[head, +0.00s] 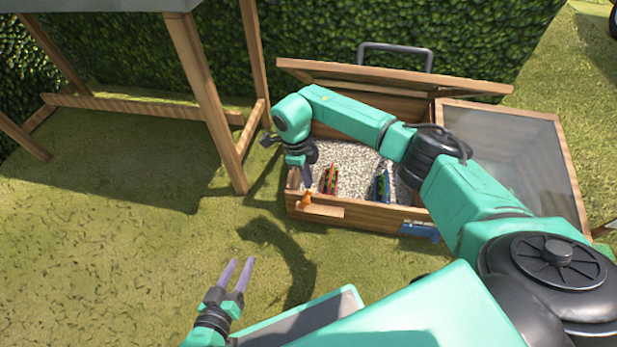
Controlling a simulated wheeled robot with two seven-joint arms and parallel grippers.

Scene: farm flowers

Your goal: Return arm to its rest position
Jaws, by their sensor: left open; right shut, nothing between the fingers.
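My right arm reaches in from the right across the wooden planter box (365,215). My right gripper (308,178) points down at the box's front left corner, shut, with nothing seen in it. It is just above a small orange object (305,200) at that corner; whether they touch I cannot tell. My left gripper (239,264) is low in the picture, left of the box, above the grass. Its two purple fingers are apart and empty.
The box holds pale gravel (350,157), a red-green item (330,179) and a blue item (380,187). Its wooden lid (395,78) and glazed panel (510,150) stand open. A blue object (420,231) is at its front. A wooden post (207,100) stands left; grass is clear at left.

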